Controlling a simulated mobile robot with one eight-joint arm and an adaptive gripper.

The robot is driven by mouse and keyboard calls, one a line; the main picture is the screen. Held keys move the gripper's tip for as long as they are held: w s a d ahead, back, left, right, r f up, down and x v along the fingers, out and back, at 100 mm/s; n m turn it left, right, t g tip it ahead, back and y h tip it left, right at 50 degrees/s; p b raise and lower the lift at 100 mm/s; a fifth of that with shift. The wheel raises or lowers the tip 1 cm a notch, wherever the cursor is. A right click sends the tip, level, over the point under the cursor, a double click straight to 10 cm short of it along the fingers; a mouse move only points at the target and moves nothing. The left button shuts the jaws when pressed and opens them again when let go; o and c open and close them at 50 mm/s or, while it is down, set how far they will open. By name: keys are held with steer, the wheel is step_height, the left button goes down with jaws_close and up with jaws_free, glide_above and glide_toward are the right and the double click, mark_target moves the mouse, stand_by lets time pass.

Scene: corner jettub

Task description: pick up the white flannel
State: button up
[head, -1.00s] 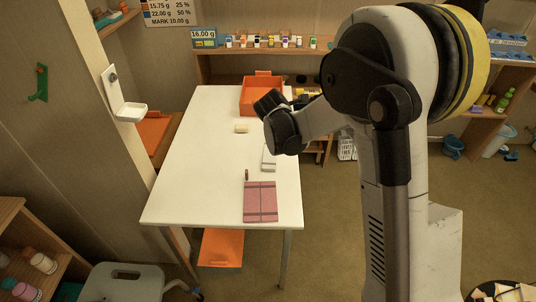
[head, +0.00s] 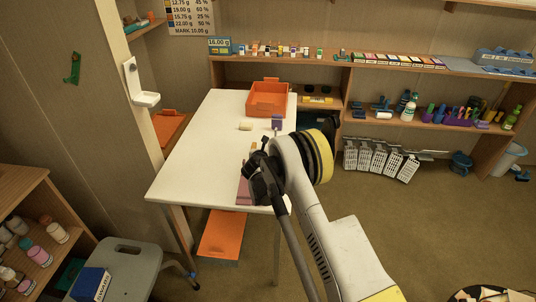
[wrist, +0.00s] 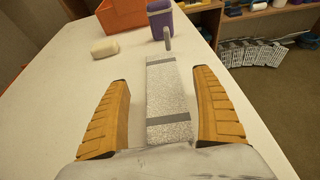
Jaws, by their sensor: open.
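The white flannel (wrist: 168,95) shows in the wrist view as a narrow white textured strip with grey bands, lying on the white table (wrist: 60,110). My gripper (wrist: 160,78) is open, its two orange-brown fingers on either side of the flannel with gaps between. I cannot tell how high the fingertips are above the table. In the head view my gripper (head: 258,150) is over the table's right part, and my arm and gripper hide the flannel there.
Beyond the flannel stand a purple container (wrist: 159,20) and an orange crate (wrist: 122,14). A pale block (wrist: 104,48) lies to the left. A pink cloth (head: 243,190) is partly hidden under my arm. The table's left side is clear. Shelves (head: 400,65) line the back wall.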

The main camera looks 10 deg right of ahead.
steer(key=b+x, duration=0.2)
steer(key=x, duration=0.2)
steer(key=shift+w+d+f+b, duration=0.2)
steer(key=shift+d+f+b, duration=0.1)
steer(key=shift+b, duration=0.1)
steer(key=shift+w, duration=0.25)
steer(key=shift+r, duration=0.1)
steer(key=c, duration=1.5)
